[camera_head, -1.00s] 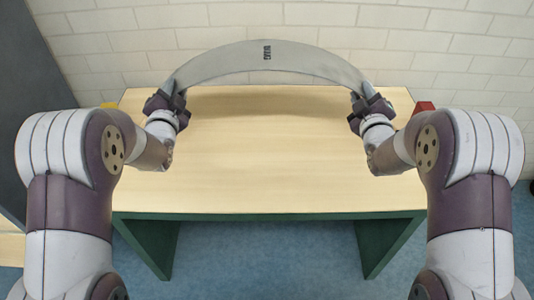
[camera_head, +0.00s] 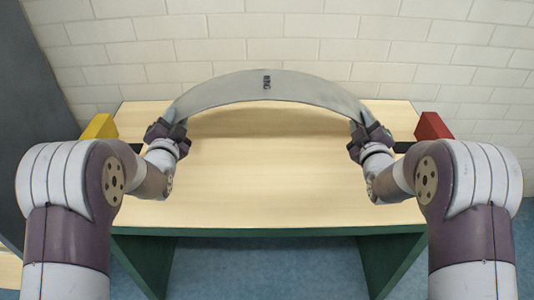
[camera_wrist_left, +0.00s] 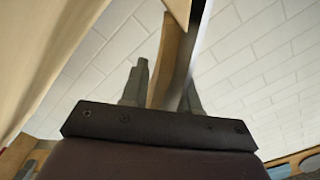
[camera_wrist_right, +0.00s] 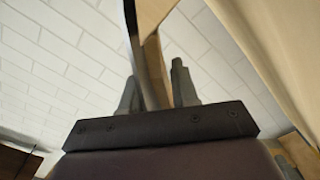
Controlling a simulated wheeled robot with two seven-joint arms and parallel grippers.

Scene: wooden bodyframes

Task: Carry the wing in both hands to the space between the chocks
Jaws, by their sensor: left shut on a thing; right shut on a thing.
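The wooden table (camera_head: 270,190) has a bare light top and green legs. A white brick wall (camera_head: 300,40) stands behind it. A dark grey panel (camera_head: 35,90) is at the far left. Blue floor (camera_head: 265,265) shows below.

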